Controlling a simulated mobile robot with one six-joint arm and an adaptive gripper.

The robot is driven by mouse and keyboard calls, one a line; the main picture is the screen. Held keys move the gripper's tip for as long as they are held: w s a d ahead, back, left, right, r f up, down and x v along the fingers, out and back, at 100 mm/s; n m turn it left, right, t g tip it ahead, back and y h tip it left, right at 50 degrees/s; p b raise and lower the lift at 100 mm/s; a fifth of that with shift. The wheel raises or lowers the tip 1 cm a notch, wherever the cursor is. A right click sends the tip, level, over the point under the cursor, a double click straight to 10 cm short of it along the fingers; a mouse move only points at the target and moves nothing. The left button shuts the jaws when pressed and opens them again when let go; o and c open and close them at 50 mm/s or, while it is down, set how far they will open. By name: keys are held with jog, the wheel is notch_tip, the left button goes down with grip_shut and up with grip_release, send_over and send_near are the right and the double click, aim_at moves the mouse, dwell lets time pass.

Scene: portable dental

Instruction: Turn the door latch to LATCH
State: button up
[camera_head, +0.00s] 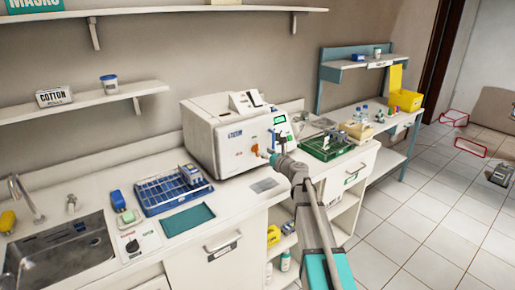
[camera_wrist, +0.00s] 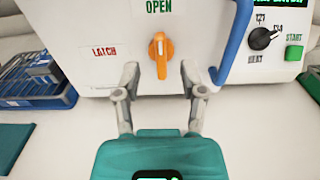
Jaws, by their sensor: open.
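The orange door latch (camera_wrist: 160,55) is on the white front of the box-shaped machine (camera_head: 213,139). The red word LATCH (camera_wrist: 104,52) is to the left of the latch. The latch also shows small in the head view (camera_head: 255,150). My gripper (camera_wrist: 162,84) is open, with one finger on each side and slightly below the latch. I see no clear contact. In the head view my gripper (camera_head: 270,156) is at the machine's front, partly hiding it.
A blue door handle (camera_wrist: 236,45) curves down close to the right finger. A dial (camera_wrist: 262,38) and green START button (camera_wrist: 293,53) are farther right. A blue rack (camera_head: 172,190) stands left of the machine, and a green tray (camera_head: 327,147) stands right. The counter just in front is mostly clear.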

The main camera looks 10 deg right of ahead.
aim_at(259, 147)
jog(key=shift+x, duration=2.85)
